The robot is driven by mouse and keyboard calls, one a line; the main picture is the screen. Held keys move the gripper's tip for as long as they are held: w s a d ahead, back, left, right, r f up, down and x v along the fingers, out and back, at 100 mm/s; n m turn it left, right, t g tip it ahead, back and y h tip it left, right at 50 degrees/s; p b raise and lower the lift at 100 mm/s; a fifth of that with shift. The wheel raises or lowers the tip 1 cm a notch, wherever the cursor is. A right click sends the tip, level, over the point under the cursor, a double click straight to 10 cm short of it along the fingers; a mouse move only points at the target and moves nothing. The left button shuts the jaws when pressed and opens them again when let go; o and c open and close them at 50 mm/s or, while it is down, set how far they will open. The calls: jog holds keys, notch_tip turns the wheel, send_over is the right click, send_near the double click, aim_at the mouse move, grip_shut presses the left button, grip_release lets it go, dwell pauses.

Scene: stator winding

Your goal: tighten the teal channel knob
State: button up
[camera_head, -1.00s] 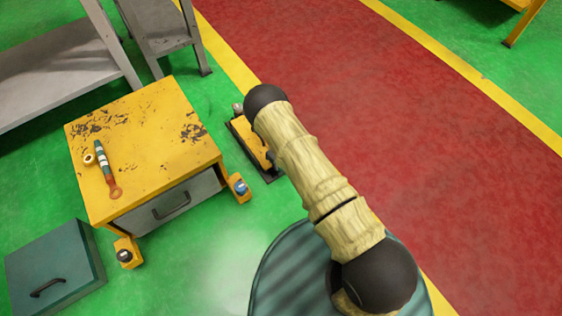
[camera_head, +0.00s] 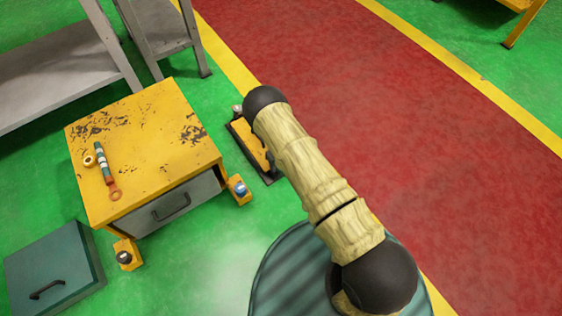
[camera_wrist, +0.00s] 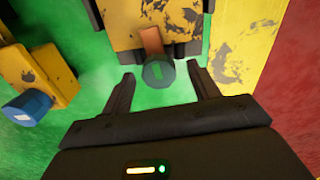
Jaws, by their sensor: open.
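The teal knob (camera_wrist: 158,75) shows in the wrist view, round with a lighter raised bar on its face. It sits at the near end of an orange-brown piece (camera_wrist: 152,42) on a worn yellow unit (camera_wrist: 125,12). My gripper (camera_wrist: 160,73) is open, with one dark finger on each side of the knob. Gaps show between the knob and both fingers; their depth relative to it is hard to tell. In the head view my arm hides the gripper and the knob, and partly covers a yellow unit with a dark frame (camera_head: 246,140).
A blue knob (camera_wrist: 28,106) on a yellow block lies left in the wrist view. In the head view, a yellow cabinet (camera_head: 150,140) bears a striped tool (camera_head: 104,162) and a small ring (camera_head: 89,161). A teal box (camera_head: 55,270) stands at lower left. The red walkway is clear.

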jog(key=shift+r, duration=0.1)
notch_tip(320, 180, up, 17)
jog(key=p, duration=0.8)
jog(key=shift+r, duration=0.1)
